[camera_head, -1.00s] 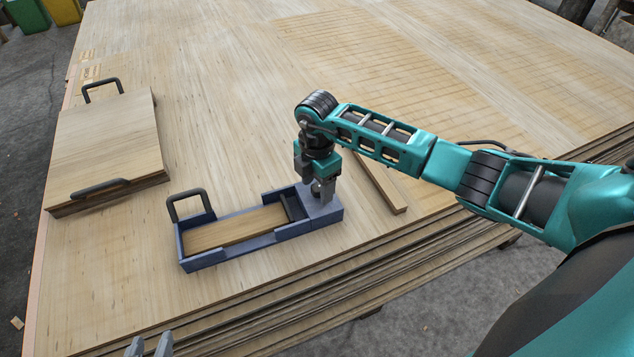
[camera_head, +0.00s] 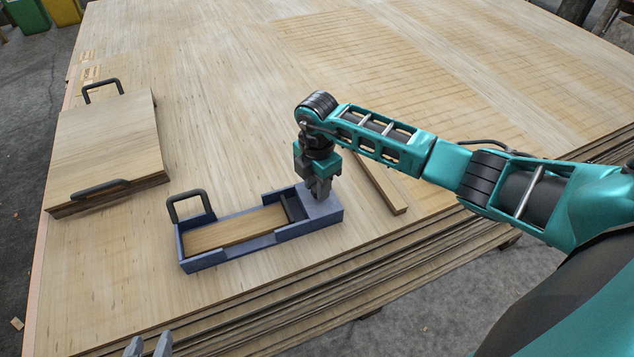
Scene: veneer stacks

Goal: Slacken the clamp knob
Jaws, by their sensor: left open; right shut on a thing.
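A blue clamp fixture (camera_head: 305,231) lies on the plywood near the front edge. A wooden block (camera_head: 236,227) lies inside it, with a dark jaw (camera_head: 293,206) at its right end. A black handle (camera_head: 187,205) stands at its left end. My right gripper (camera_head: 321,194) points down over the right end of the fixture and is shut on the clamp knob, which its fingers hide. My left gripper (camera_head: 149,346) shows only its fingertips at the bottom edge, apart and empty, away from the fixture.
A stacked wooden board (camera_head: 108,143) with two black handles lies at the left. A loose wooden strip (camera_head: 380,184) lies just right of the fixture, partly under my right arm. The plywood top (camera_head: 215,100) behind is clear.

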